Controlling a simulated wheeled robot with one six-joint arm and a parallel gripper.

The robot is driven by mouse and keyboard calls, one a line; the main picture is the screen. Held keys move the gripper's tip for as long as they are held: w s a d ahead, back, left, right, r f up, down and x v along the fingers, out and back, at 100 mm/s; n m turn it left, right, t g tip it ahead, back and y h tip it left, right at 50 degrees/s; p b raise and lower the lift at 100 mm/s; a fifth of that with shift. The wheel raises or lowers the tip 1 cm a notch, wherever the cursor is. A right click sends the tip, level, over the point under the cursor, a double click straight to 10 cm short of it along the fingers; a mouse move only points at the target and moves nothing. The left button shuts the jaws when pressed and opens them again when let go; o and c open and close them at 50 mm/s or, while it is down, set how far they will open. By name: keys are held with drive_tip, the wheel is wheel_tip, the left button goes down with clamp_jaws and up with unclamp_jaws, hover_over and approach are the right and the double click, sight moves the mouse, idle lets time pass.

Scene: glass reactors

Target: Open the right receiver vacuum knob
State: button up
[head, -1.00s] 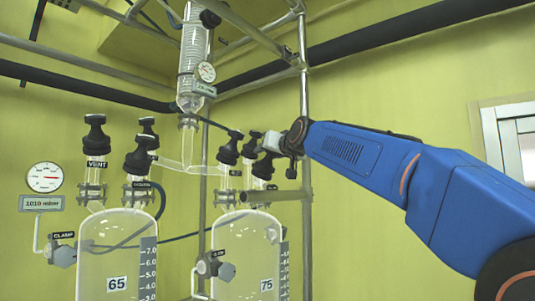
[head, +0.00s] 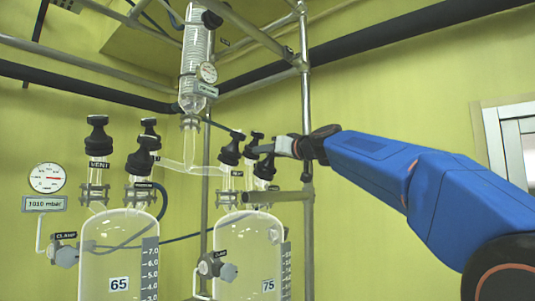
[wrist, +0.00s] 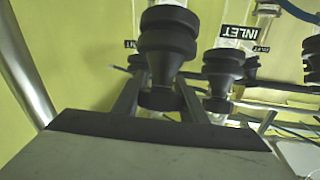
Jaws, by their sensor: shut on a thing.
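The right receiver (head: 250,255), a glass vessel marked 75, has several black knobs on its top. Its left knob (head: 230,152) stands apart from my gripper. My gripper (head: 260,149) reaches in from the right among the rear and right knobs (head: 266,167). In the wrist view my two fingers (wrist: 160,100) are on either side of a black ribbed knob (wrist: 166,40) and shut on it. That knob's label does not show, so I cannot tell whether it is the vacuum one. A knob beside it (wrist: 222,68) has an INLET label above it.
The left receiver (head: 118,255), marked 65, has similar knobs, one labelled VENT (head: 97,140). A metal post (head: 305,120) and a short horizontal bar (head: 277,197) are close to my arm. The wall side at right is free.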

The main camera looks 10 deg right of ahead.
drive_tip(key=n+g+y, duration=0.1)
drive_tip(key=n+y, duration=0.1)
drive_tip(key=n+g+y, duration=0.1)
drive_tip(key=n+y, duration=0.1)
drive_tip(key=n+g+y, duration=0.1)
drive_tip(key=n+g, duration=0.1)
drive_tip(key=n, duration=0.1)
drive_tip(key=shift+s+a+y, duration=0.3)
drive_tip(key=shift+a+y, duration=0.1)
drive_tip(key=shift+s+a+f+n+g+y, duration=0.15)
drive_tip(key=shift+n+g+y, duration=0.3)
drive_tip(key=shift+n+g, duration=0.6)
drive_tip(key=shift+s+a+n+g+y, duration=0.2)
drive_tip(key=shift+n+g+y, duration=0.3)
drive_tip(key=shift+n+g, duration=0.6)
drive_tip(key=shift+s+a+f+n+g+y, duration=0.1)
drive_tip(key=shift+s+n+g+y, duration=0.25)
drive_tip(key=shift+n+g, duration=0.7)
drive_tip(key=o, duration=1.1)
drive_tip(key=shift+c, duration=0.2)
drive_tip(key=shift+r, duration=0.1)
drive_tip(key=f+v, duration=0.1)
drive_tip(key=v, duration=1.6)
drive_tip(key=shift+d+r, duration=0.25)
drive_tip(key=shift+r, duration=0.05)
drive_tip(key=shift+d, duration=0.1)
